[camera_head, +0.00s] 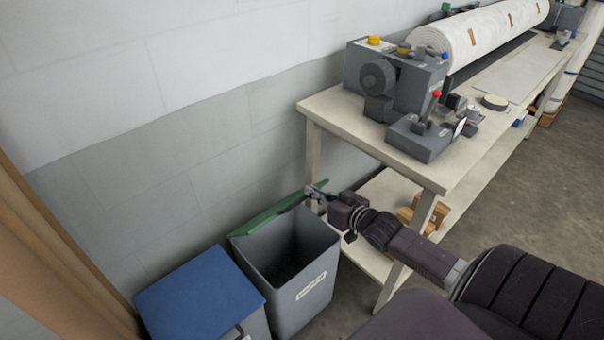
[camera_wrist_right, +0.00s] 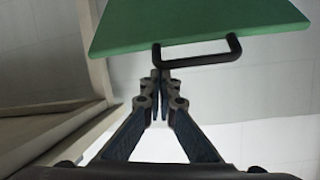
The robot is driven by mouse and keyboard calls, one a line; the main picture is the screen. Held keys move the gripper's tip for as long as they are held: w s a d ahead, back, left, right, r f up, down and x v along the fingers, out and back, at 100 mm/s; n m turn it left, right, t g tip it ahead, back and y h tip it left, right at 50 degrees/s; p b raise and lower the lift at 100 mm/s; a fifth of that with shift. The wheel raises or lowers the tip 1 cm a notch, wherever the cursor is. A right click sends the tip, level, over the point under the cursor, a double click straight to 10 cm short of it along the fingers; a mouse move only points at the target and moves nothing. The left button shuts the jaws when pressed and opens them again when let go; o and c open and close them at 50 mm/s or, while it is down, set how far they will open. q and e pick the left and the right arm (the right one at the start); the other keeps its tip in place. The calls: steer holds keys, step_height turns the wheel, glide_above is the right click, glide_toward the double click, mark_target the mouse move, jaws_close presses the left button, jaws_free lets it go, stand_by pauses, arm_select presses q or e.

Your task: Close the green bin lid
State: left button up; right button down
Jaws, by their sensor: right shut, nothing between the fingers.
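The green lid (camera_head: 275,213) stands open along the back rim of the grey bin (camera_head: 310,262), and the bin's dark inside shows. In the right wrist view the lid (camera_wrist_right: 200,22) fills the top of the picture, with a black handle (camera_wrist_right: 200,62) on its near edge. My right gripper (camera_head: 318,190) is beside the lid's upper right end. In the wrist view the right gripper (camera_wrist_right: 161,74) is shut and empty, its fingertips close to the left end of the handle. I cannot tell whether they touch it. My left gripper is not in view.
A bin with a blue lid (camera_head: 200,295) stands left of the grey bin, its lid down. A workbench (camera_head: 360,133) with a grey press (camera_head: 395,80) and a white roll (camera_head: 480,35) is at the right. The wall is behind the bins. Wooden blocks (camera_head: 408,215) lie on the lower shelf.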

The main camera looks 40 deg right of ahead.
steer(key=s+f+b, duration=0.1)
steer(key=s+f, duration=0.6)
steer(key=f, duration=0.2)
steer(key=shift+s+d, duration=0.25)
steer(key=shift+d, duration=0.05)
steer(key=shift+r, duration=0.15)
